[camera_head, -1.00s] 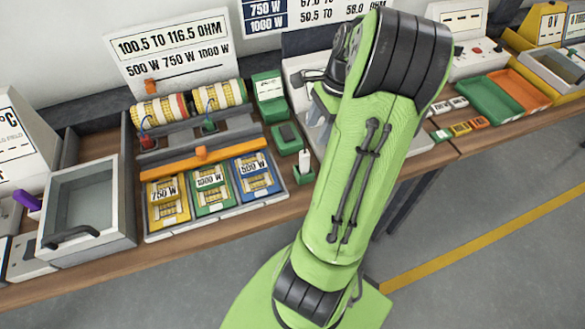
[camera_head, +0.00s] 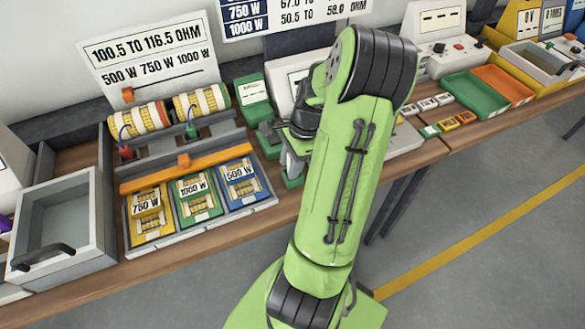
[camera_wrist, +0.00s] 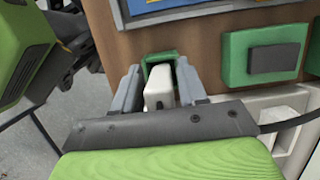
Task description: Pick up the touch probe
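The touch probe (camera_wrist: 159,92) is a small white block-like piece in the wrist view, standing at a green holder (camera_wrist: 161,63). My gripper (camera_wrist: 158,88) has its two grey fingers on either side of the probe, with narrow gaps apparent, so it looks open. The probe's lower part is hidden behind the gripper's dark bar. In the head view my gripper (camera_head: 289,164) is low over the bench's front edge. It hides the probe there; a bit of the green holder (camera_head: 292,181) shows below it.
A tray of yellow, green and blue cards (camera_head: 262,200) lies left of my gripper. A grey open box (camera_head: 75,255) is farther left. The floor in front is clear.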

